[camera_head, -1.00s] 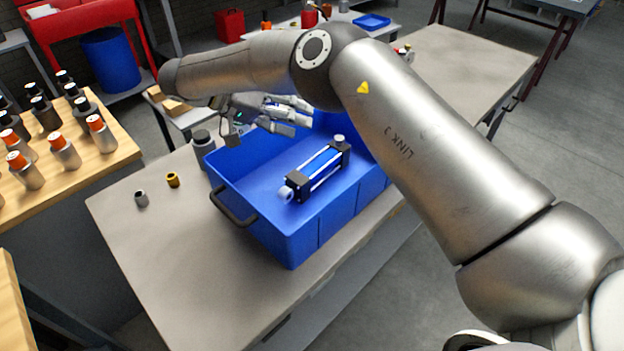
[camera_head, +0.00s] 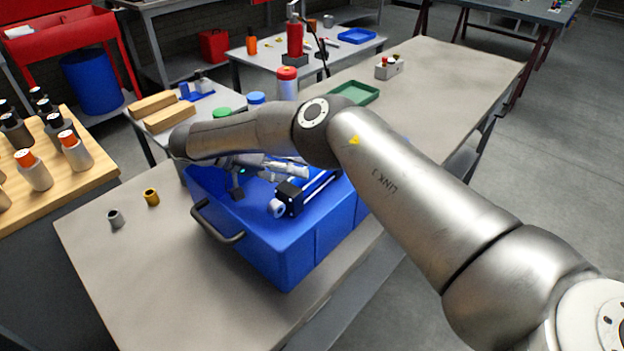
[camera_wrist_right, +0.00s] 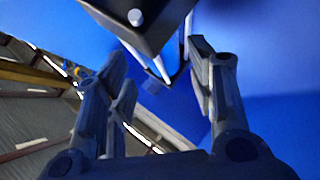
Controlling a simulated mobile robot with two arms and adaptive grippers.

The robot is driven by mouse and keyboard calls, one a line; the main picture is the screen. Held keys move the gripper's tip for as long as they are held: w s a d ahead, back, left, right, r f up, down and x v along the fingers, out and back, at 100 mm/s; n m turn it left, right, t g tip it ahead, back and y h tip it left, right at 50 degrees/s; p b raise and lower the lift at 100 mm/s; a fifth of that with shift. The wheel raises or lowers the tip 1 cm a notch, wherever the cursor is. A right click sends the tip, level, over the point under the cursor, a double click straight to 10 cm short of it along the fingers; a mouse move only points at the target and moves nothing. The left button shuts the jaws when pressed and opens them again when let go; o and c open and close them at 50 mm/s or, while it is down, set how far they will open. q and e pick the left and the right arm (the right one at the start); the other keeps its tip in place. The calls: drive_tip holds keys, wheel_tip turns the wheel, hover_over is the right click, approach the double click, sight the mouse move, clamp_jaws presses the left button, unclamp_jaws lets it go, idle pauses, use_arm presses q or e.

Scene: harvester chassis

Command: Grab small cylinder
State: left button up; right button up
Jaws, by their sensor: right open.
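My left gripper is not in view.
The bin has a dark handle (camera_head: 215,225) and stands on a grey table (camera_head: 150,265). A grey cup-like part (camera_head: 115,218) and a brass one (camera_head: 151,197) stand left of it. A green tray (camera_head: 355,93) is farther back. Bottles stand on a wooden table (camera_head: 95,180) at left.

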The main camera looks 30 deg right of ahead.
sight(310, 173)
drive_tip(key=shift+p+x, duration=0.6)
drive_tip(key=shift+x, duration=2)
clamp_jaws()
drive_tip(key=shift+r, duration=0.2)
